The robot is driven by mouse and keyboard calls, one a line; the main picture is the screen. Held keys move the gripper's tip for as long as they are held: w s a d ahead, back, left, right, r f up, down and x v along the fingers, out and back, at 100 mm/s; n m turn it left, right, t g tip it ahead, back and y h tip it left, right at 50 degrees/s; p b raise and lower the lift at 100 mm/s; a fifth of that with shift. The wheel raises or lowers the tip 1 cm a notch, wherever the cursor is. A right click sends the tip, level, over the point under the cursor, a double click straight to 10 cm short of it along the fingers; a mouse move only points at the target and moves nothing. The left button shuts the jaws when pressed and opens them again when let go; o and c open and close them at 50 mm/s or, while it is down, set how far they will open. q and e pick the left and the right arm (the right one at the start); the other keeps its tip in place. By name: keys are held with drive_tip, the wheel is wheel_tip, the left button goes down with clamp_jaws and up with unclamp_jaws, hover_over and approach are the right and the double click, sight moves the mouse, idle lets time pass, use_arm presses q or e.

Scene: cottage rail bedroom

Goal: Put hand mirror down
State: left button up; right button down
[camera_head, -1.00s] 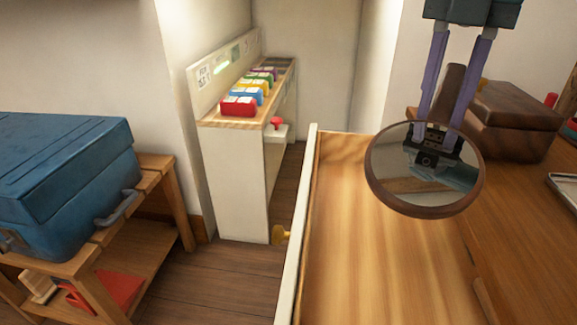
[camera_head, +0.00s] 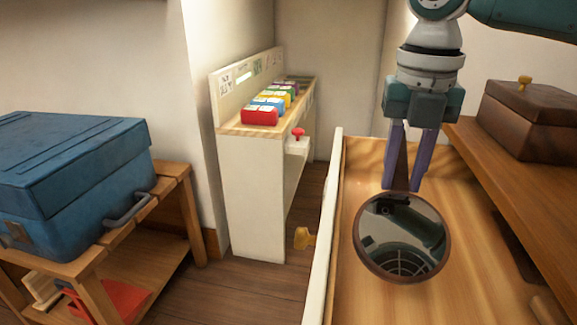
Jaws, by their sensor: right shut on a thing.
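The hand mirror (camera_head: 402,238) is round with a brown wooden rim and a dark handle. Its reflective face is turned toward the camera and shows parts of my arm. My right gripper (camera_head: 402,186) points down and is shut on the mirror's handle. The mirror is over the open wooden drawer (camera_head: 350,300), inside its outline; whether it touches the drawer floor I cannot tell. My left gripper is not in view.
A brown wooden box (camera_head: 530,115) with a yellow knob stands on the dresser top (camera_head: 490,165) at the right. A white shelf unit (camera_head: 250,195) with coloured blocks stands beyond the drawer. A blue case (camera_head: 75,185) sits on a wooden stand (camera_head: 180,195) at the left.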

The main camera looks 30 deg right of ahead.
sight(394, 207)
wheel_tip(394, 207, down, 6)
drive_tip(key=shift+f+b, duration=0.1)
drive_tip(key=shift+b, duration=1)
drive_tip(key=c, duration=0.6)
unclamp_jaws()
drive_tip(key=r+p, duration=0.1)
drive_tip(key=r, duration=0.3)
drive_tip(key=r+p, duration=0.2)
drive_tip(key=r, duration=0.2)
drive_tip(key=r+p, duration=0.1)
drive_tip(key=r, duration=0.3)
drive_tip(key=shift+s+a+r+p, duration=0.1)
drive_tip(key=shift+s+a+p, duration=0.1)
drive_tip(key=shift+a+p, duration=0.1)
